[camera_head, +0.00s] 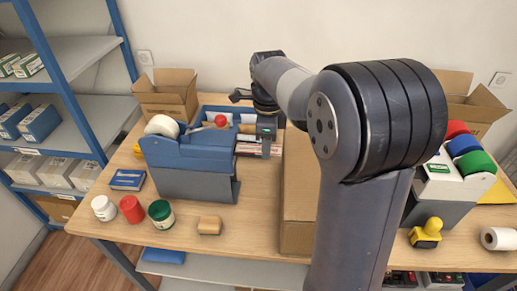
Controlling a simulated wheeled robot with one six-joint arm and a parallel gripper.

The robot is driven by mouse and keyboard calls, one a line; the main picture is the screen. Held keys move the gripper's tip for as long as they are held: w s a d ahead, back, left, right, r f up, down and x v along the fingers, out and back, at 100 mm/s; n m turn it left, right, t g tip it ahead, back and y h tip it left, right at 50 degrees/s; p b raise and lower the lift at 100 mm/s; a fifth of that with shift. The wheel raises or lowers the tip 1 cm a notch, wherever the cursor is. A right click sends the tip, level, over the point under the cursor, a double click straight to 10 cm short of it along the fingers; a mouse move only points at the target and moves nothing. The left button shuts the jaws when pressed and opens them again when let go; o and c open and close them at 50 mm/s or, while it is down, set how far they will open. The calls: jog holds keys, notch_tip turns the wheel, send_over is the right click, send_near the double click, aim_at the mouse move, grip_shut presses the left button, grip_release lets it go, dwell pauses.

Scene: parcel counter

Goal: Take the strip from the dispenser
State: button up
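A blue tape dispenser (190,152) with a white roll (162,126) at its left end stands on a grey block on the left part of the counter. A red knob (220,120) shows at its top right. My gripper (266,146) is just right of the dispenser's right end, pointing down. My arm comes to it from the right foreground. The fingers are small and dark here, and I cannot tell whether they are apart or touch anything. I cannot make out a separate strip at the dispenser's mouth.
A tall cardboard box (299,195) stands close right of my gripper. White, red and green jars (161,213) and a small wooden block (210,225) are in front. An open carton (167,94) is behind. A tape rack (436,185) and a yellow stamp (426,233) are right.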

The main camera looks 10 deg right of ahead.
jog(key=shift+c, duration=0.8)
jog(key=shift+r, duration=0.1)
jog(key=shift+s+d+r+p, duration=0.1)
jog(key=shift+d+r+p, duration=0.2)
jog(key=shift+r+p, duration=0.45)
jog(key=shift+s+d+r+p, duration=0.1)
jog(key=shift+d+r+p, duration=0.2)
jog(key=shift+r+p, duration=0.45)
notch_tip(320, 180, up, 9)
jog(key=a+p, duration=0.1)
jog(key=p, duration=0.4)
jog(key=shift+w, duration=0.2)
jog(key=shift+a+f, duration=0.15)
